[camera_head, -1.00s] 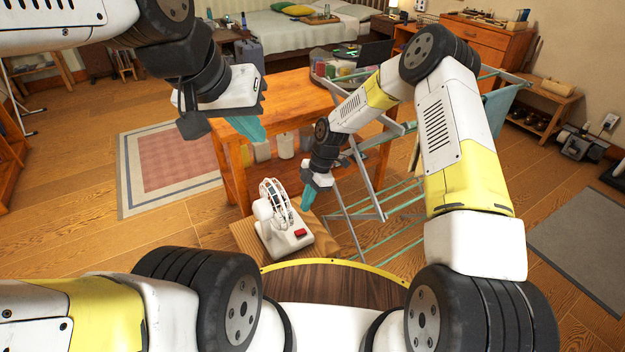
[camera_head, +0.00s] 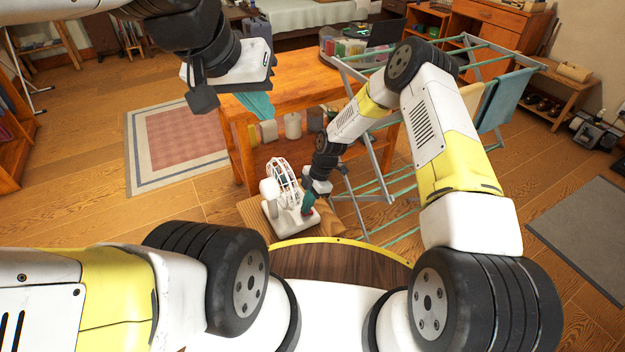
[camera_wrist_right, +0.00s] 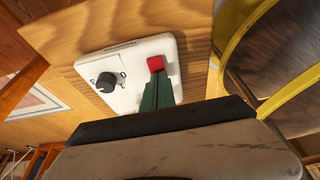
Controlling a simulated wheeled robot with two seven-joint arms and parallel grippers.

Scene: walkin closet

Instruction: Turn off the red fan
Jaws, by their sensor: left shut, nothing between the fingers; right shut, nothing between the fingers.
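The fan (camera_head: 283,177) is mostly white with a round cage and stands on a small wooden surface below the orange table. In the right wrist view its white base (camera_wrist_right: 128,92) has a black dial (camera_wrist_right: 107,82) and a red switch (camera_wrist_right: 155,63). My right gripper (camera_head: 308,202) is shut and empty, its teal fingertips at the fan's base. In the right wrist view the fingertips (camera_wrist_right: 155,82) overlap the red switch's lower edge; whether they press it I cannot tell. My left gripper (camera_head: 260,106) is shut and empty above the orange table's left end.
The orange wooden table (camera_head: 290,88) stands behind the fan, with jars on its lower shelf. A metal drying rack (camera_head: 385,180) with teal bars stands right of the fan, close to my right arm. A pink rug (camera_head: 180,140) lies on open floor at left.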

